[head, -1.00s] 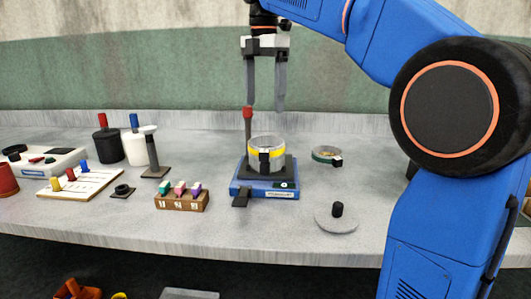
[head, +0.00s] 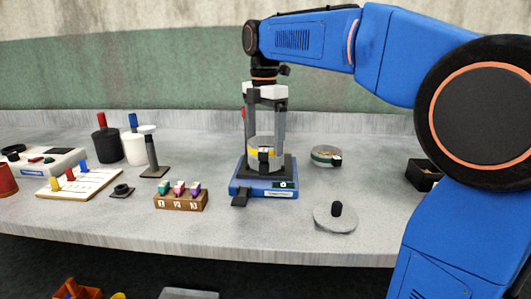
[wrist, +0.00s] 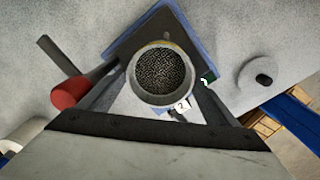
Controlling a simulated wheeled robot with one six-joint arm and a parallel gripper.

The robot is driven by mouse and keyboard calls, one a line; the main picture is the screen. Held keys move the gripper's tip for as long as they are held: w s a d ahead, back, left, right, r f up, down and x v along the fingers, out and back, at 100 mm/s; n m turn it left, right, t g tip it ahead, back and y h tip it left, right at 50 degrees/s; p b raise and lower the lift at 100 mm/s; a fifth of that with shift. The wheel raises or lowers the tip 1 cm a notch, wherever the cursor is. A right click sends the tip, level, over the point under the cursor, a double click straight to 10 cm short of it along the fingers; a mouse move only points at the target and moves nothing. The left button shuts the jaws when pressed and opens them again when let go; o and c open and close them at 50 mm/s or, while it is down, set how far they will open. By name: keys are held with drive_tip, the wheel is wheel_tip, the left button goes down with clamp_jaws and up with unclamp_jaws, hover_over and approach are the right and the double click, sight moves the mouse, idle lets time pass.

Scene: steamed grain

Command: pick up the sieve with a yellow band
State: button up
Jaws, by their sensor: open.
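My gripper (head: 264,142) is open and points down over the sieve. Its fingers reach down on the left and right of the sieve. In the wrist view the fingers flank the lower part of the rim; whether they touch it I cannot tell. The machine's red-knobbed lever (wrist: 70,92) is close to one finger.
A second sieve with a green band (head: 325,156) lies to the right. A round grey lid with a black knob (head: 336,215) lies at the front right. A wooden block with coloured clips (head: 181,197) stands left of the machine. A black box (head: 422,174) is far right.

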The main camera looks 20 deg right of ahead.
drive_tip(key=shift+f, duration=0.15)
drive_tip(key=c, duration=0.8)
drive_tip(key=shift+o, duration=0.2)
